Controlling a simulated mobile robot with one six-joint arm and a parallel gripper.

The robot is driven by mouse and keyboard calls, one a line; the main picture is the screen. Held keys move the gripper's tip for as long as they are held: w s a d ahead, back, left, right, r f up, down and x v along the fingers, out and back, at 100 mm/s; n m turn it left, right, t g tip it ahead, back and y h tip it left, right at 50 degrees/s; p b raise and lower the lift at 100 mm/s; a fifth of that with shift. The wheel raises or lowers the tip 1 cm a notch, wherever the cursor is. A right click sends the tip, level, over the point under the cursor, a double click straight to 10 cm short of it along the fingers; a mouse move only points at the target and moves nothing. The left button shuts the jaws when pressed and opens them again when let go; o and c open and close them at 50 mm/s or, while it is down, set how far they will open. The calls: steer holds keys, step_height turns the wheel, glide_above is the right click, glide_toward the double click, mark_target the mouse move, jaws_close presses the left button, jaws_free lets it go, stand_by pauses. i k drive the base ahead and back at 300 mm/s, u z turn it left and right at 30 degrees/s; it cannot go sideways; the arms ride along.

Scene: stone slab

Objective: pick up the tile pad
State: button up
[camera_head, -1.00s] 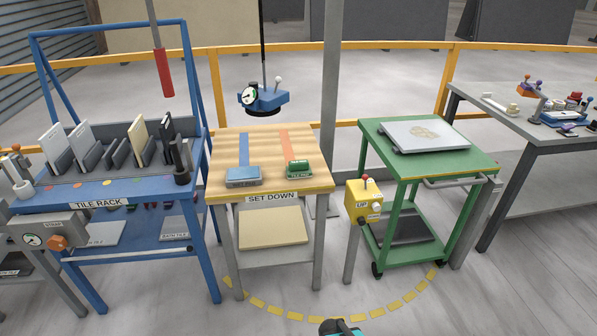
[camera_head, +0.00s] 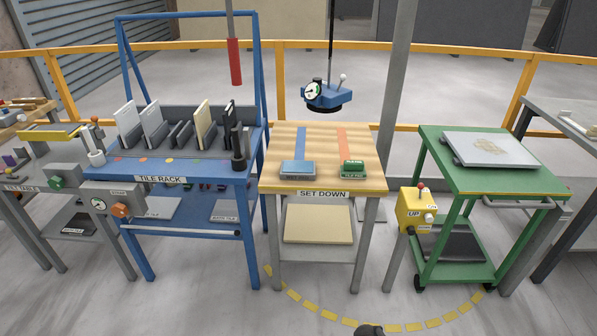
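The tile pad is a small green block (camera_head: 353,168) with a dark green top and a label on its front. It lies on the right half of the wooden SET DOWN table (camera_head: 325,184), at the near end of an orange stripe. Nothing touches the green pad. My gripper cannot be made out; only a small dark piece of what seems to be my arm shows at the bottom edge, well short of the table.
A blue lifter with a gauge (camera_head: 328,95) hangs behind the table. The blue tile rack (camera_head: 180,170) stands left. A green cart (camera_head: 485,181) with a grey slab (camera_head: 490,148) and a yellow UP control box (camera_head: 416,210) stand right. The floor in front is clear.

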mark_target(351, 169)
steer(key=k, duration=0.65)
steer(key=u, duration=0.45)
steer(key=i, duration=0.95)
steer(key=u, duration=0.55)
steer(key=i, duration=0.45)
steer(key=u, duration=0.2)
